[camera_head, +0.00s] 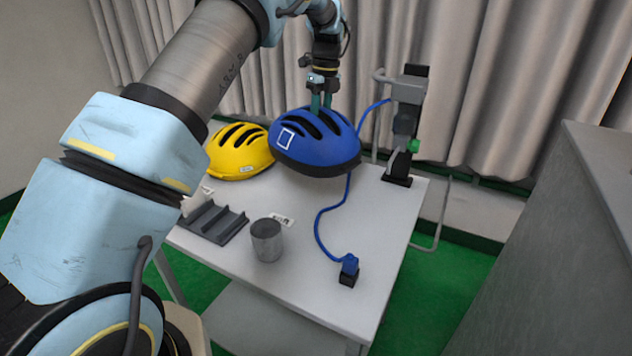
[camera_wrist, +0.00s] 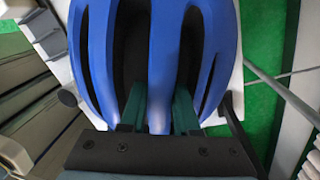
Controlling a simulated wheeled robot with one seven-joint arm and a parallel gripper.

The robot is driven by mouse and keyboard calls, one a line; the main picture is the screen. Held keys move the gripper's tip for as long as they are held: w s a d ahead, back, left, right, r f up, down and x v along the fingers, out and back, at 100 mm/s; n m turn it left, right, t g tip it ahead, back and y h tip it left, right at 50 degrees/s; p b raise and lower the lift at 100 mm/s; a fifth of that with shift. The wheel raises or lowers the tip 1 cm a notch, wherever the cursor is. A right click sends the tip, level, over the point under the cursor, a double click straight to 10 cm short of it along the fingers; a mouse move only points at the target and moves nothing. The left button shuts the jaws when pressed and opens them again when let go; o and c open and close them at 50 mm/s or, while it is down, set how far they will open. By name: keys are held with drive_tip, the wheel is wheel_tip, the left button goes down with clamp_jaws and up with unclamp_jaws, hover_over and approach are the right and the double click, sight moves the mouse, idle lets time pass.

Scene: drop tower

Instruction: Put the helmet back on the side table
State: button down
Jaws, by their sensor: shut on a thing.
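A blue helmet (camera_head: 318,148) with dark vents and a white square outline hangs from my gripper (camera_head: 321,103) above the back of the white side table (camera_head: 300,290). My gripper points down and is shut on the helmet's top, at its vents. In the wrist view the blue helmet (camera_wrist: 160,60) fills the middle, with the green fingers of my gripper (camera_wrist: 160,110) at a rib between the vents. The helmet looks a little tilted. Its underside and whatever lies below it are hidden.
A yellow helmet (camera_head: 238,152) sits close on the left. A grey slotted rack (camera_head: 213,222), a metal cup (camera_head: 267,240) and a blue cable with a plug (camera_head: 349,268) are on the table. A stand (camera_head: 405,130) rises at the back right. A grey cabinet (camera_head: 570,240) stands right.

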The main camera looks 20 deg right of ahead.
wheel_tip(320, 180, down, 10)
drive_tip(key=p, duration=0.3)
drive_tip(key=c, duration=0.6)
unclamp_jaws()
drive_tip(key=shift+c, duration=0.2)
drive_tip(key=r+b, duration=0.1)
drive_tip(key=r, duration=0.3)
drive_tip(key=d+r+b, duration=0.1)
drive_tip(key=r, duration=0.7)
drive_tip(key=shift+w+d+b, duration=0.15)
drive_tip(key=shift+d+b, duration=0.05)
drive_tip(key=shift+b, duration=0.2)
